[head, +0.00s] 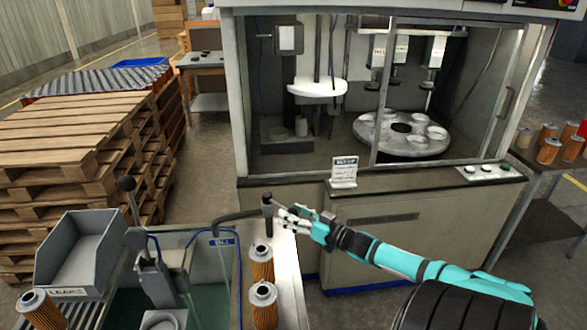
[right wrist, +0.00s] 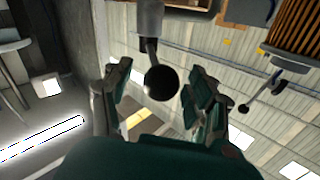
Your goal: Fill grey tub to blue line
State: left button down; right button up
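A grey-walled tub (head: 190,238) stands at the lower front, with greenish liquid (head: 210,300) showing inside. A blue line runs near its right side, partly hidden; I cannot tell how the liquid level compares. A dark tap (head: 240,214) with its spout over the tub rises beside a FILL label (head: 222,241). My right gripper (head: 282,212) is at the tap's upright handle (head: 267,200). In the right wrist view its fingers (right wrist: 160,90) are apart on either side of the dark round knob (right wrist: 162,82), with gaps visible. My left gripper is out of view.
Orange filter cartridges (head: 261,262) stand on the ledge right of the tub. A lever fixture (head: 158,270) and a grey bin (head: 80,250) are to the left. A machine cabinet (head: 380,235) stands behind my right arm; stacked pallets (head: 75,150) are at left.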

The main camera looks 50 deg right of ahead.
jog(key=shift+w, duration=0.15)
jog(key=s+d, duration=0.1)
jog(key=s, duration=1.1)
dwell(6.7)
